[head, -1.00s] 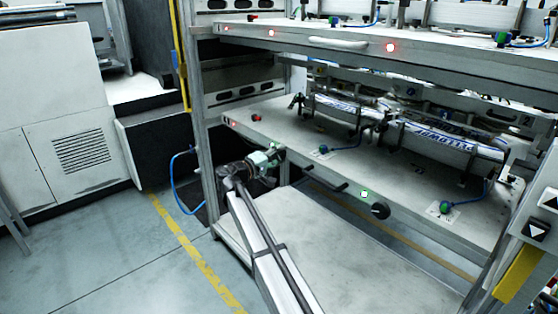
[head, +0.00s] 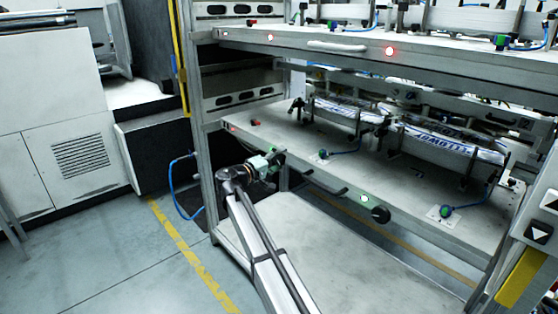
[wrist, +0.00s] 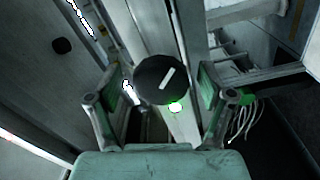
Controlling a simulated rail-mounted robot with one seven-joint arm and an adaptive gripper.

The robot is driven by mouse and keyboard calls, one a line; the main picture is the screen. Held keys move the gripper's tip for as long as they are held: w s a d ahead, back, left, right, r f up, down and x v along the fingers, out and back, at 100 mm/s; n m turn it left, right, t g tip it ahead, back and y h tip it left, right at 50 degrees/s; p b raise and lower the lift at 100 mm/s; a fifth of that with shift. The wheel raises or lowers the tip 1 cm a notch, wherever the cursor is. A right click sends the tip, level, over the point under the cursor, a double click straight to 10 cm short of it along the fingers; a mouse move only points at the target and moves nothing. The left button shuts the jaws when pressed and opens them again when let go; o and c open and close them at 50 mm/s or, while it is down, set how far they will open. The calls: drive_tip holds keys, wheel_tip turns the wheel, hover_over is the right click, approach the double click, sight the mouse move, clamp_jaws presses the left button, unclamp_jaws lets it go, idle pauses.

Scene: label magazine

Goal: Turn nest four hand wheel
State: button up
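A black round hand wheel (wrist: 162,78) with a white line on its face shows in the wrist view. My gripper (wrist: 158,88) is open, with one green-padded finger on each side of the wheel and a gap on both sides. How far the wheel lies beyond the fingertips I cannot tell. In the head view my gripper (head: 274,161) is at the left part of the lower shelf's front edge and hides whatever is behind it. Another black hand wheel (head: 381,214) stands out from that edge farther right. No nest number is readable at either wheel.
The lower shelf (head: 300,150) carries label magazines (head: 430,146) and blue hoses. A bar handle (head: 326,182) sits on its front edge, right of my gripper. A lit indicator (head: 364,198) is by the right wheel; a green one (wrist: 175,107) is by the near wheel. The upper shelf (head: 345,58) overhangs.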

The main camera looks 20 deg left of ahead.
drive_tip(key=shift+s, duration=0.15)
drive_tip(key=v, duration=1.1)
drive_tip(key=shift+s+a, duration=0.25)
drive_tip(key=shift+s, duration=0.05)
idle(0.4)
